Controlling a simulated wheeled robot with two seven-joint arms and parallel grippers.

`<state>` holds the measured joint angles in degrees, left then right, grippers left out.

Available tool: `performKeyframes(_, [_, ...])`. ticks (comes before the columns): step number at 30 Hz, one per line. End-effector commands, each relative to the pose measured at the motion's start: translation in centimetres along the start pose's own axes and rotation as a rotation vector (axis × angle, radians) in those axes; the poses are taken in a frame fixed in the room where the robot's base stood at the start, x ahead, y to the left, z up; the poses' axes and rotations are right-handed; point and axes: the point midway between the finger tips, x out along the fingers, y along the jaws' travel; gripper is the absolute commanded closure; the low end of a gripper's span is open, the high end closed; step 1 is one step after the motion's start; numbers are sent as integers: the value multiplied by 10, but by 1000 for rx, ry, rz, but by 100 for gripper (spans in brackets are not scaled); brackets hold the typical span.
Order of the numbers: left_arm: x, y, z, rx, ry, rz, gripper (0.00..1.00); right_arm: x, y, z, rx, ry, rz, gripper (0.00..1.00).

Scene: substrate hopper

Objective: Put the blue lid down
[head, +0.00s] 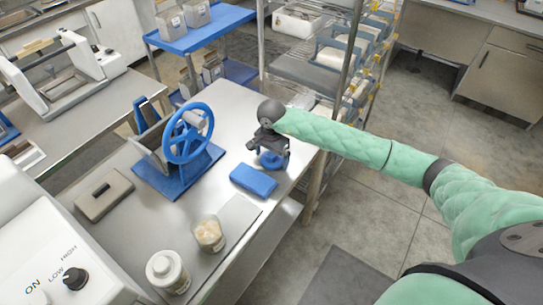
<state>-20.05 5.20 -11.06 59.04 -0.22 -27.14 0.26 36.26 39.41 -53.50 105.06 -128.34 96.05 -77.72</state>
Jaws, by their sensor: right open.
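My left gripper is not in view.
A blue block (253,180) lies just in front of the lid. A blue handwheel device (187,135) stands to the left. A jar with pale contents (209,233), a white-lidded jar (167,271) and a grey-brown case (104,195) share the table (150,222). A wire rack (307,75) stands behind.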

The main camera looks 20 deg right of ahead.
Motion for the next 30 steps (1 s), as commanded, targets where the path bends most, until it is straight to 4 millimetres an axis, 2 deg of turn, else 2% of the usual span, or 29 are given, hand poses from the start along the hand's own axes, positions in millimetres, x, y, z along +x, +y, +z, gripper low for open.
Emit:
performKeyframes(3, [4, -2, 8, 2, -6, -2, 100, -18, -1, -1, 0, 2, -3, 5])
performKeyframes(12, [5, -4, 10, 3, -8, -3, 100, -76, 0, -1, -1, 2, -3, 5])
performKeyframes(18, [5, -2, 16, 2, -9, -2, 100, -106, -1, 0, 0, 1, -2, 5])
performKeyframes(24, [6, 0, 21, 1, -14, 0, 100, -120, 0, 0, 0, 1, 0, 5])
performKeyframes(30, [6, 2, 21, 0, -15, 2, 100, -121, 0, 0, 0, 0, 0, 5])
